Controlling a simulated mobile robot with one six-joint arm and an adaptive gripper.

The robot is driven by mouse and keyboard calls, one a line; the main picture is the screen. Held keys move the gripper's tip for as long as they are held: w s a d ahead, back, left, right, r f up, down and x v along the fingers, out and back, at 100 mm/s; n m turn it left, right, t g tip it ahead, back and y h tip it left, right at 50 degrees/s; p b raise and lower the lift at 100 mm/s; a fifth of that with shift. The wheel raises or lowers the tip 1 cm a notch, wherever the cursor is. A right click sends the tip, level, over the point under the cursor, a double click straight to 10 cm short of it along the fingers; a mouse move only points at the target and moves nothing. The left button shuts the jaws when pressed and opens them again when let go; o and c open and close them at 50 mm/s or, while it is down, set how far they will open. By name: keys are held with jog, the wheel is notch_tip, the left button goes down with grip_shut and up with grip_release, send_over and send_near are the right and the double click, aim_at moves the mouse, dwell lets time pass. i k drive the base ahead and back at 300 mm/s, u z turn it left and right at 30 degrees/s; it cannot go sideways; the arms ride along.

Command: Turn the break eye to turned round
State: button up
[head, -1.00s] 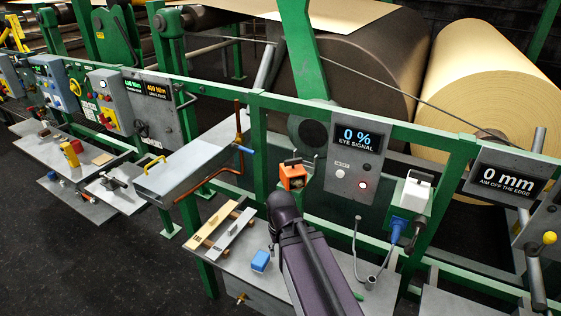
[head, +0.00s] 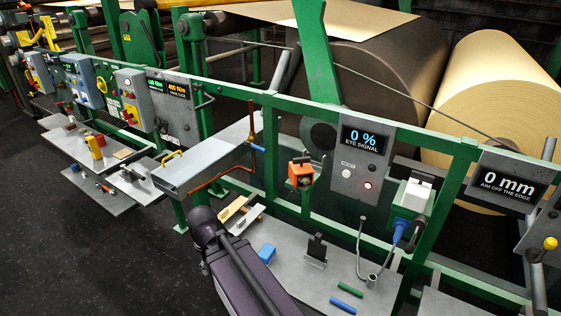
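An orange box (head: 301,174) with a dark clip on top is fixed on the green frame; it looks like the break eye, though no label shows. A dark opening shows low on its front. A white box (head: 417,194) with a dark clip sits further right on the frame, with a blue plug below. My dark purple arm is at the lower middle; my gripper is not in view.
The green rail (head: 420,137) runs across the front of large rolls.

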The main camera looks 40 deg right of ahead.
aim_at(300, 174)
jog(key=u, duration=0.35)
jog(key=k, duration=0.85)
jog(key=z, duration=1.15)
jog(key=i, duration=1.05)
jog(key=u, duration=0.05)
